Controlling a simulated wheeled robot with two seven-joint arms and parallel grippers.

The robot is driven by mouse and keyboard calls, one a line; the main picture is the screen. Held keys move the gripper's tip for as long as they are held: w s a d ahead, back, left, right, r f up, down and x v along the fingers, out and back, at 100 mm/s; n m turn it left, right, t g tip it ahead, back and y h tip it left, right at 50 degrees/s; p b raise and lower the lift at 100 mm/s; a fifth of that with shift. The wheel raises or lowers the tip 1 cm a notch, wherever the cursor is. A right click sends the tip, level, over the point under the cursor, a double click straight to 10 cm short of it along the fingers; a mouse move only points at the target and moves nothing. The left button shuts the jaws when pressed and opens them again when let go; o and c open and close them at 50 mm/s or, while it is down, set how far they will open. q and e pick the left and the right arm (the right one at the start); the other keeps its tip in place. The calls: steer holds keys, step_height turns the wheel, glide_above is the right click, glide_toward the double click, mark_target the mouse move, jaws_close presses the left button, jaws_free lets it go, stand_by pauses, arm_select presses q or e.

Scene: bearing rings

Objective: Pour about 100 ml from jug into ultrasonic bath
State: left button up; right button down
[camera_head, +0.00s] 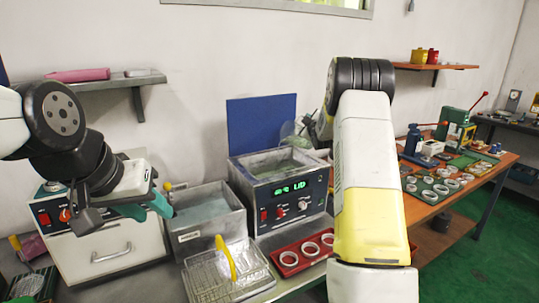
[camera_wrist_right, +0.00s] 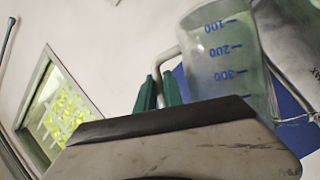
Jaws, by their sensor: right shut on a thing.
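The ultrasonic bath (camera_head: 277,196) stands mid-bench with liquid in its open tank; its green display reads "LID". The clear jug (camera_head: 289,130) is partly hidden behind my right arm, just above the back of the bath. In the right wrist view the jug (camera_wrist_right: 222,60) shows blue marks including 100, 200 and 300. My right gripper's green fingers (camera_wrist_right: 158,92) are shut on its handle. Its liquid level and tilt are unclear. My left gripper (camera_head: 158,212) has its teal fingers apart and empty, in front of the white drawer unit, left of the grey tank.
A blue panel (camera_head: 261,122) stands upright behind the bath. A grey tank (camera_head: 207,215) of liquid is left of it. A wire basket (camera_head: 226,272) and a red tray (camera_head: 303,252) with rings lie in front. A wooden table (camera_head: 455,190) with rings is at right.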

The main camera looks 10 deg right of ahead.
steer(key=shift+w+d+b, duration=0.15)
steer(key=shift+d+b, duration=0.15)
steer(key=shift+b, duration=0.75)
steer(key=shift+r+b, duration=0.1)
steer(key=shift+b, duration=0.3)
steer(key=shift+a+n+t, duration=0.2)
steer(key=shift+n+t, duration=0.2)
steer(key=shift+n, duration=0.3)
stand_by(0.5)
steer(key=d+m+g, duration=0.1)
steer(key=d+m, duration=0.1)
steer(key=shift+w+d+m, duration=0.1)
steer(key=shift+d+m, duration=0.1)
steer(key=shift+m, duration=0.2)
steer(key=shift+w+d+f+m+g+y, duration=0.1)
steer(key=shift+d+f+m+g+y, duration=0.2)
steer(key=shift+f+m, duration=0.25)
steer(key=shift+w+d+f+m+g+y, duration=0.1)
steer(key=shift+d+f+m+g, duration=0.05)
steer(key=shift+f+m+g, duration=0.4)
steer(key=shift+f+p, duration=0.3)
steer(key=shift+f, duration=0.05)
steer(key=shift+w+d+f, duration=0.1)
steer(key=shift+d, duration=0.05)
stand_by(0.3)
